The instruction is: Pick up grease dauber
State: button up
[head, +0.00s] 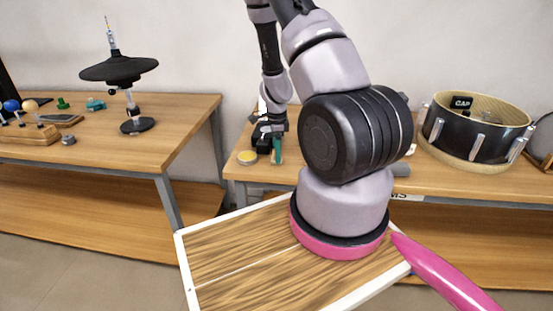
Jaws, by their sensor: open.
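My gripper (266,143) is small in the head view, pointing down low over the right workbench (462,187), near its front left part. It is open. A slim teal upright thing (277,150) stands right at the gripper, on its right side. It may be the grease dauber, but it is too small and too covered to be sure. I cannot tell whether it is between the fingers or only beside them. A shallow round tin with a yellow top (247,157) lies just left of the gripper.
My arm hides the bench's middle. The left workbench (187,110) holds a black cymbal on a stand (119,68), a wooden rack (30,134) and small parts. A gap separates the benches.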

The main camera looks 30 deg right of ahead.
jog(key=shift+f, duration=0.3)
grip_shut()
jog(key=shift+r, duration=0.1)
notch_tip(320, 180, up, 10)
jog(key=shift+f, duration=0.1)
dwell(0.3)
jog(key=c, duration=0.9)
grip_release()
grip_shut()
